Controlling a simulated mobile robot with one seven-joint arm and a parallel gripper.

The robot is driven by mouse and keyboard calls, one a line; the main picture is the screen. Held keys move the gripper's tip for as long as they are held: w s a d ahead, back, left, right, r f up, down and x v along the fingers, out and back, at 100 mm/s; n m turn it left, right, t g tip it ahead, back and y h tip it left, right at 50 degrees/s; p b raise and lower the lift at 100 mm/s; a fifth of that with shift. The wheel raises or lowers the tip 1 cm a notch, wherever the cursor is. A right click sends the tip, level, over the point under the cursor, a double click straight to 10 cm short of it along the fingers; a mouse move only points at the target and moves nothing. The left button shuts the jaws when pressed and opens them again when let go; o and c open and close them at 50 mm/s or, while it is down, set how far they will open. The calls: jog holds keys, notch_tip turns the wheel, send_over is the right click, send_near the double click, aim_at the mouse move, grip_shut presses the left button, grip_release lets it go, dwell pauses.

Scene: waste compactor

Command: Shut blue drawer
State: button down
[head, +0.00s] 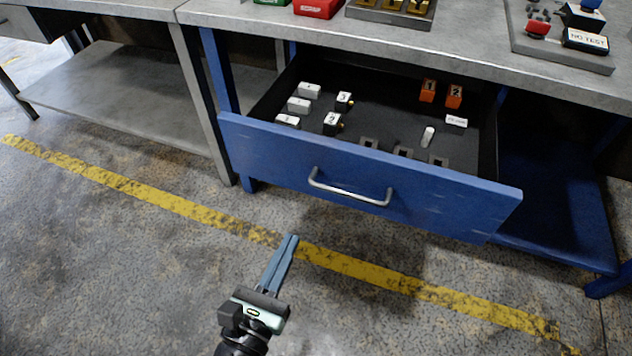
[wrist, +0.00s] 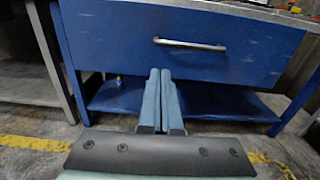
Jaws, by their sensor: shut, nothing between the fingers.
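The blue drawer (head: 440,200) is pulled out from under the grey worktop, and its inside shows in the head view. Its blue front also fills the upper part of the wrist view (wrist: 110,45). A silver bar handle (head: 348,190) is fixed to the front; it shows in the wrist view too (wrist: 190,44). My gripper (head: 291,238) is shut and empty, apart from the drawer, in front of it and left of the handle in the head view. In the wrist view its blue fingers (wrist: 160,72) point toward the drawer front, below the handle.
The drawer holds white, black and orange blocks (head: 427,91). The grey worktop (head: 240,15) carries red and green bins and trays. A grey bench with a lower shelf (head: 110,100) stands at the left. The floor with a yellow line (head: 180,205) is clear before the drawer.

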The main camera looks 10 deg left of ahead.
aim_at(322, 176)
jog(key=b+x, duration=0.1)
jog(key=x, duration=1.2)
jog(key=shift+w+d+b, duration=0.1)
jog(key=shift+b, duration=0.3)
